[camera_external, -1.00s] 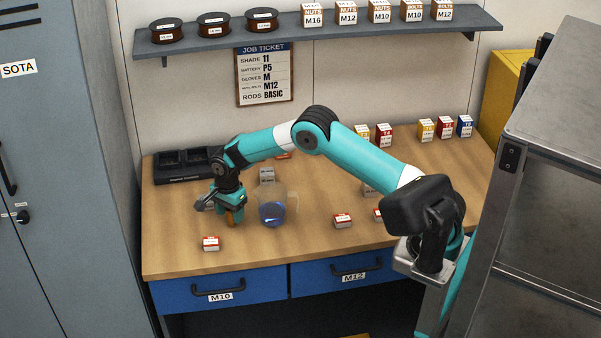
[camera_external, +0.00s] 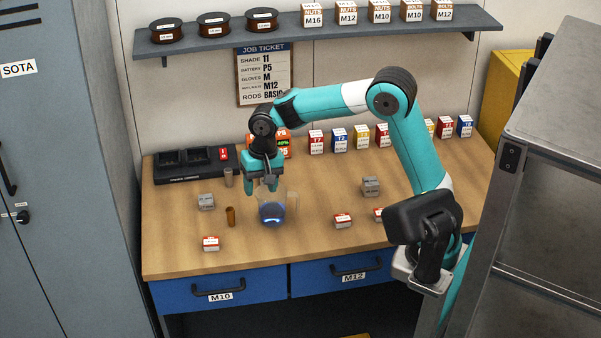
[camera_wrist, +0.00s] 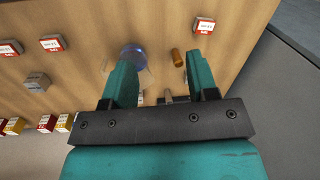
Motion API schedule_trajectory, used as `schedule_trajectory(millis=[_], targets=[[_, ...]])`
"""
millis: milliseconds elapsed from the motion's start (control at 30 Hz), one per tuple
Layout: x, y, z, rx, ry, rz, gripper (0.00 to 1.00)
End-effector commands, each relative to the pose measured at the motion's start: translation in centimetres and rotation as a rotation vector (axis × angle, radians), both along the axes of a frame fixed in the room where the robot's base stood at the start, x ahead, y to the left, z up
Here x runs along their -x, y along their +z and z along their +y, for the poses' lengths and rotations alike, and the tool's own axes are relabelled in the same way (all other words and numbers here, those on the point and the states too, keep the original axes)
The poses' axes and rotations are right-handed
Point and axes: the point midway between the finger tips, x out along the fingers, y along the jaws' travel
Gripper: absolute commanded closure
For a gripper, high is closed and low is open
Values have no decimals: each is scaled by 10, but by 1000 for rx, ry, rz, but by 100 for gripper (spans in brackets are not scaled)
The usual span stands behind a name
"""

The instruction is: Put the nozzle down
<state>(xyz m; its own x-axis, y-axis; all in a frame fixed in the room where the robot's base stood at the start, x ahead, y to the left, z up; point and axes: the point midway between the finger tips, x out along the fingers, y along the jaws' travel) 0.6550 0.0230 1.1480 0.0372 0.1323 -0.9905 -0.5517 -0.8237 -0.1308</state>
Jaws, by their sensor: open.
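The copper-coloured nozzle (camera_external: 230,216) stands upright on the bench, left of a clear jug with blue contents (camera_external: 271,214). In the wrist view the nozzle (camera_wrist: 176,57) shows between my fingers, nearer the right one, and apart from both. My gripper (camera_external: 263,190) is open and empty, pointing down above and behind the jug, to the right of the nozzle. In the wrist view my gripper (camera_wrist: 160,72) has its fingers spread wide, and the jug (camera_wrist: 133,56) shows by the left fingertip.
Grey boxes (camera_external: 206,202) and small red-and-white boxes (camera_external: 211,243) lie around the bench. Coloured boxes line the back right. The bench between the nozzle and the front edge is mostly clear.

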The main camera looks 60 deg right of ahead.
Motion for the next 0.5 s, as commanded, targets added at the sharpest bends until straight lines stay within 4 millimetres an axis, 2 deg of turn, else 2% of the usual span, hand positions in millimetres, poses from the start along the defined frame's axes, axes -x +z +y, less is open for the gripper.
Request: schedule_trajectory(millis=[33,100,200,300,400,500], targets=[[37,10,5,-22,161,-28,47],[86,17,11,-57,403,-70,47],[152,18,18,-104,707,-135,47],[203,13,21,-141,937,-196,47],[236,7,22,-165,1087,-240,47],[252,4,23,-178,1162,-263,47]])
